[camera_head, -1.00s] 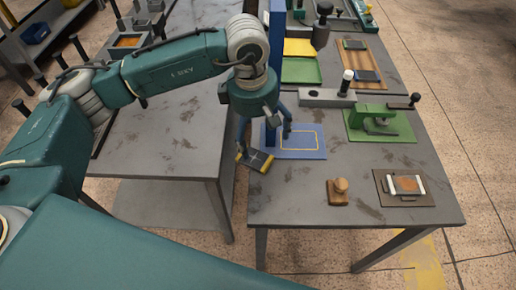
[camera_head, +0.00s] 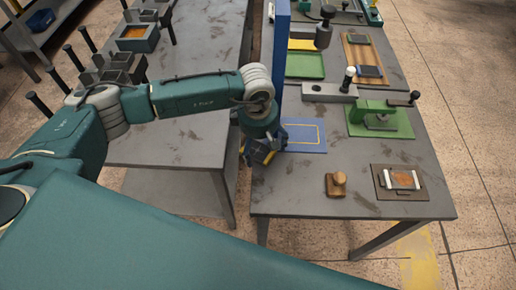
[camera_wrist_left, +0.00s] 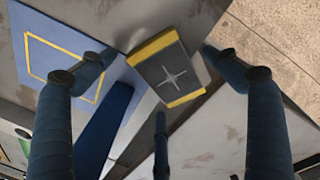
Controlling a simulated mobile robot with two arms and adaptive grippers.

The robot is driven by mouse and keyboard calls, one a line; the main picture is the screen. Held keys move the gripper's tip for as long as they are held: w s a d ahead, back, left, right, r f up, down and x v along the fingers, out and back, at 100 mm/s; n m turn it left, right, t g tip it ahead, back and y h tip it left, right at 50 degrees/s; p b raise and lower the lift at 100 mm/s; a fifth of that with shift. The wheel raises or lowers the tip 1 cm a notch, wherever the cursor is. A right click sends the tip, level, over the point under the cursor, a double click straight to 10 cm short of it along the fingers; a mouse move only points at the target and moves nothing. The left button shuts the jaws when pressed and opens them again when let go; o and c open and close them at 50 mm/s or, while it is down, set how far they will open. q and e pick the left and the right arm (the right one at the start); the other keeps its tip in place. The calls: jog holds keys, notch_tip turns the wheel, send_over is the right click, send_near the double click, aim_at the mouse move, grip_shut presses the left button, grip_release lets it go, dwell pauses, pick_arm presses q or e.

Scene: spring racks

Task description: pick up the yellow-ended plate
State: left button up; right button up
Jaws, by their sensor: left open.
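The yellow-ended plate (camera_wrist_left: 168,72) is dark grey with a pale cross mark and yellow bands at two opposite ends. In the left wrist view it lies between the spread fingers of my left gripper (camera_wrist_left: 157,58), with gaps at its sides. In the head view the plate (camera_head: 259,154) is at the left edge of the right table, partly hidden by my left gripper (camera_head: 266,150), which is open and close over it. I cannot tell whether any finger touches the plate. My right gripper is not in view.
A blue board with a yellow outline (camera_head: 306,138) lies beside the gripper, with a tall blue post (camera_head: 281,60) behind it. A wooden knob block (camera_head: 337,184) and a green fixture (camera_head: 380,121) stand to the right. A gap separates the two tables.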

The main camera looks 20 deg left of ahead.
pick_arm(q)
jog(key=c, duration=1.9)
jog(key=shift+w+r, duration=0.1)
jog(key=shift+c, duration=0.6)
